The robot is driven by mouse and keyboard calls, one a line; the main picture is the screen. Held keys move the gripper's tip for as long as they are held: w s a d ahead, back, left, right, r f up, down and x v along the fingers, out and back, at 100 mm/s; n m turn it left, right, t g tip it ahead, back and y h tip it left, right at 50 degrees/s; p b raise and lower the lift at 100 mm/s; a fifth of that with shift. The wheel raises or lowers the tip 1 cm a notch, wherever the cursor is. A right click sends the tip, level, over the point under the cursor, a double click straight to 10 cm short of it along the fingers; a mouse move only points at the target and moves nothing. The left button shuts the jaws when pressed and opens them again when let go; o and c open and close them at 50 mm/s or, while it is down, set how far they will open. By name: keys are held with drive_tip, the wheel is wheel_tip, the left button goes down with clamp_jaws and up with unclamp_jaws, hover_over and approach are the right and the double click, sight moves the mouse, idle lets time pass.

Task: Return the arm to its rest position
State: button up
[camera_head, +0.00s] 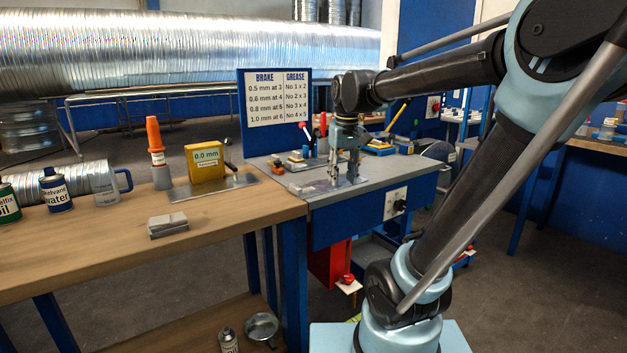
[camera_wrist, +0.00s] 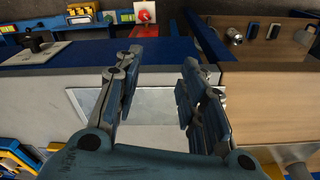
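My arm reaches from the lower right across to the grey-topped blue bench (camera_head: 300,185) in the head view. A thin, pale sheet (camera_wrist: 150,105) lies on the bench top beneath the fingers. I cannot tell whether the fingertips touch it.
A sign board (camera_head: 275,108) stands behind the grey bench. Open floor lies at the right.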

drive_tip(key=s+d+f+m, duration=0.1)
drive_tip(key=s+d+f, duration=0.4)
drive_tip(key=s+f, duration=0.3)
drive_tip(key=s+d+f+m+t, duration=0.1)
drive_tip(key=s+d+f+m, duration=0.1)
drive_tip(key=s+d+f, duration=0.3)
wheel_tip(320, 180, down, 5)
drive_tip(key=s, duration=0.3)
drive_tip(key=shift+d+m, duration=0.2)
drive_tip(key=shift+m, duration=0.1)
drive_tip(key=shift+c, duration=0.4)
